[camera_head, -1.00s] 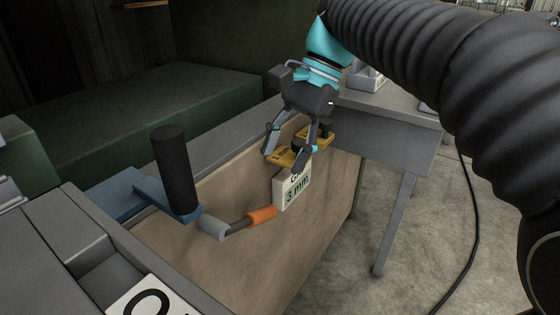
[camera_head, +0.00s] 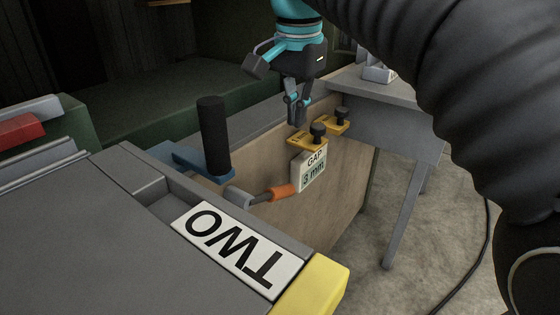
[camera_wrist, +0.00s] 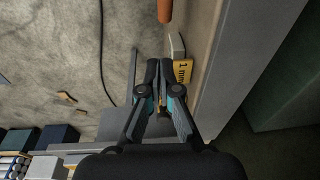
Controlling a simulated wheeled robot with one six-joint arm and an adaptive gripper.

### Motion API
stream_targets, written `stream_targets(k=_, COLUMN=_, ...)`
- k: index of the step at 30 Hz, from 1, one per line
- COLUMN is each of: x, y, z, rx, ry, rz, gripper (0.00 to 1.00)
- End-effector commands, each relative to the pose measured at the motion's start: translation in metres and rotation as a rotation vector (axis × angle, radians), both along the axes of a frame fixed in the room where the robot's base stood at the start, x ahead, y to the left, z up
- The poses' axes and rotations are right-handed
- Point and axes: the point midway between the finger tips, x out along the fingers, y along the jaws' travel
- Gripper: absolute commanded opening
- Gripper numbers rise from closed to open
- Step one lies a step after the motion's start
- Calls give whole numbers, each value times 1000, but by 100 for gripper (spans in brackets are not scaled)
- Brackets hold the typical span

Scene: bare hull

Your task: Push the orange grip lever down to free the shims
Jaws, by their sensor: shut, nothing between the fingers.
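The orange grip (camera_head: 283,192) of the lever (camera_head: 255,196) sticks out in front of the wooden panel, below and left of the sign (camera_head: 310,170) reading "GAP 3 mm". It also shows at the top edge of the wrist view (camera_wrist: 165,10). Two yellow shims, a near one (camera_head: 308,141) and a far one (camera_head: 334,122), sit at the panel's top edge with dark knobs. A yellow tag reading "1 mm" (camera_wrist: 182,71) shows beside my fingertips in the wrist view. My gripper (camera_head: 297,121) is shut and empty, pointing down just above and left of the near shim, apart from the orange grip.
A black upright cylinder (camera_head: 213,135) on a blue base (camera_head: 190,160) stands left of the lever. A grey bench with a "TWO" label (camera_head: 240,248) and a yellow corner (camera_head: 315,287) fills the foreground. A grey table (camera_head: 380,115) stands behind at right.

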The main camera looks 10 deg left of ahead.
Motion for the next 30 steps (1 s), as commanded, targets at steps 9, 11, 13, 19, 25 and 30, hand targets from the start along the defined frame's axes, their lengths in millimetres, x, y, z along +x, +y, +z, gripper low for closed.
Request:
stream_targets(k=9, x=2, y=6, z=-49, rx=1, ry=6, rz=9, gripper=0)
stream_targets(k=11, x=3, y=6, z=-60, rx=1, ry=7, rz=8, gripper=0)
stream_targets(k=13, x=5, y=6, z=-73, rx=1, ry=8, rz=8, gripper=0)
stream_targets(k=19, x=7, y=8, z=-106, rx=2, ry=6, rz=8, gripper=0)
stream_targets(k=25, x=0, y=15, z=-126, rx=2, ry=6, rz=8, gripper=0)
stream_targets(k=30, x=-2, y=18, z=-132, rx=2, ry=5, rz=6, gripper=0)
